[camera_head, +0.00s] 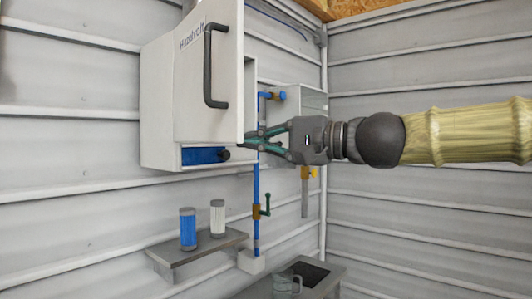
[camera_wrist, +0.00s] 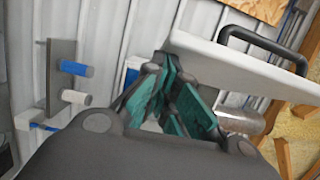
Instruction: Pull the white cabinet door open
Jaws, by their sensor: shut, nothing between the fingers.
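The white cabinet door (camera_head: 194,75) stands ajar on the white wall cabinet (camera_head: 156,105), with a blue part (camera_head: 203,155) showing below the door's lower edge. The door's dark bar handle (camera_head: 209,66) is on its front. My gripper (camera_head: 254,141) is at the door's lower right edge, level with the opening, its fingers shut and empty. In the wrist view the door (camera_wrist: 240,70) is a white slab just beyond my fingers (camera_wrist: 160,75), with the handle (camera_wrist: 265,42) at upper right. I cannot tell if the fingers touch the door.
A blue pipe (camera_head: 256,185) with a green-handled valve runs down beside my gripper. A grey box (camera_head: 300,98) is on the wall behind. A shelf (camera_head: 190,250) holds a blue and a white canister. A grey bench (camera_head: 325,280) stands below. The space right of the arm is clear.

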